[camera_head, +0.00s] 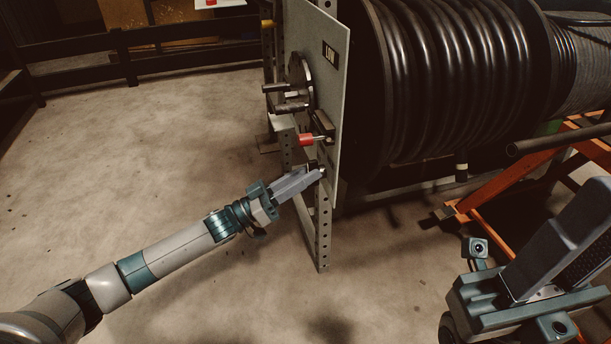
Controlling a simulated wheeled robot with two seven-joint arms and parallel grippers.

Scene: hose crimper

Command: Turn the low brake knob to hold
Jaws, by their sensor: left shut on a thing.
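A grey upright panel (326,95) carries a dark label (330,53) that appears to read LOW. My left gripper (318,174) reaches in from the left to the panel's lower edge. Its jaws are shut on a small dark knob (312,163) there, mostly hidden by the fingers. Which way the knob points and any hold mark cannot be made out. My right gripper (560,245) is large and close at the lower right, away from the panel; its jaw opening cannot be made out.
Above the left gripper, a red-handled part (307,139) and a dark handwheel (301,82) stick out from the panel. A perforated steel post (322,230) stands below. A big reel of black hose (450,80) and an orange frame (510,205) are right. Floor at left is clear.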

